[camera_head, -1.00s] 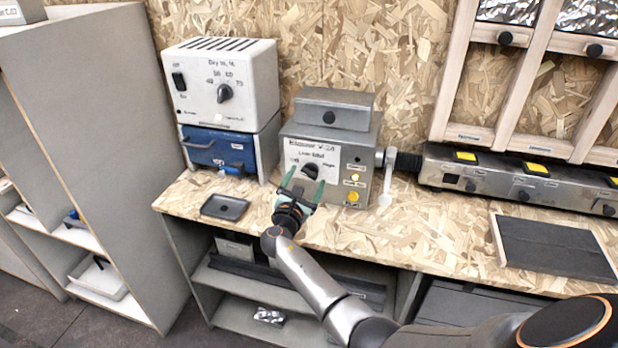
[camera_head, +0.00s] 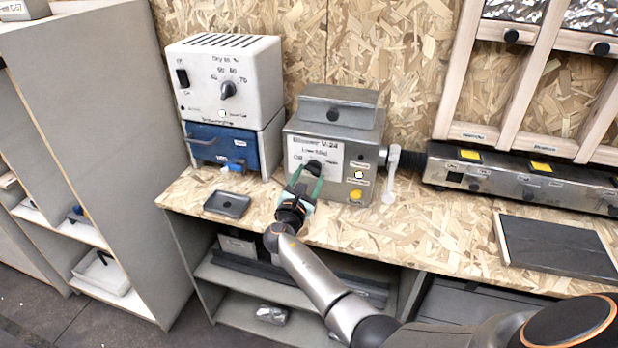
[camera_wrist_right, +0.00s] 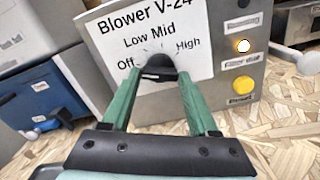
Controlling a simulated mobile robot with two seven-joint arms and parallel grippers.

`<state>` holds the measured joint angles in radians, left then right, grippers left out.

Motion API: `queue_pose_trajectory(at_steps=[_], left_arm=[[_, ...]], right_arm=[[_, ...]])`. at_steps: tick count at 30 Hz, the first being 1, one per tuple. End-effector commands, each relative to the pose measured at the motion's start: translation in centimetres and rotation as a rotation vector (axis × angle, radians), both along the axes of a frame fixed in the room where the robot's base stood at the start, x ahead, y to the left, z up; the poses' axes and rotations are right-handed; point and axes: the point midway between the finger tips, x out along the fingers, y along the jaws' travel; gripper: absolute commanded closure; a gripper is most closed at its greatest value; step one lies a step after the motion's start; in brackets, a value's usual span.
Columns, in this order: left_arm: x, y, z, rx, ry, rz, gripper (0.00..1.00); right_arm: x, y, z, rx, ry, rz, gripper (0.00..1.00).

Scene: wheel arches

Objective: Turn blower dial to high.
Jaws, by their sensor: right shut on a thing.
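The blower (camera_head: 333,146) is a grey metal box on the bench. Its white label panel reads "Blower V-24" with Off, Low, Mid and High around a black dial (camera_wrist_right: 158,68). The dial also shows in the head view (camera_head: 313,168). My right gripper (camera_head: 306,177) has green fingers, one on each side of the dial, and is shut on it; it fills the lower wrist view (camera_wrist_right: 158,85). The fingers and glare partly hide the dial, and I cannot tell exactly which mark it points to. My left gripper is not in view.
Right of the dial are a white-lit lamp (camera_wrist_right: 243,45) and a yellow button (camera_wrist_right: 245,86). A light grey lever (camera_head: 392,172) stands at the blower's right side. A white dryer unit (camera_head: 226,80) on a blue-fronted box (camera_head: 222,146) stands left. A dark tray (camera_head: 228,204) lies in front.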

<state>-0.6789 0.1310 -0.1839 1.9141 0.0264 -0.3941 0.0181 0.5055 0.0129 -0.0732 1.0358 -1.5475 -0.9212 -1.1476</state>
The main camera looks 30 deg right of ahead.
Motion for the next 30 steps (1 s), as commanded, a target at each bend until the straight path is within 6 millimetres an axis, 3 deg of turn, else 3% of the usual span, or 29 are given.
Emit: queue_pose_trajectory(at_steps=[5, 17, 30], left_arm=[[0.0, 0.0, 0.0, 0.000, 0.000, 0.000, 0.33], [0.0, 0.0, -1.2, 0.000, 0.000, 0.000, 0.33], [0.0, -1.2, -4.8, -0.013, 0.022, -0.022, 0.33]], right_arm=[[0.0, 0.0, 0.0, 0.000, 0.000, 0.001, 0.96], [0.0, 0.0, -0.2, 0.057, -0.070, 0.001, 0.96], [0.0, -0.1, -0.5, 0.299, -0.354, 0.001, 0.96]])
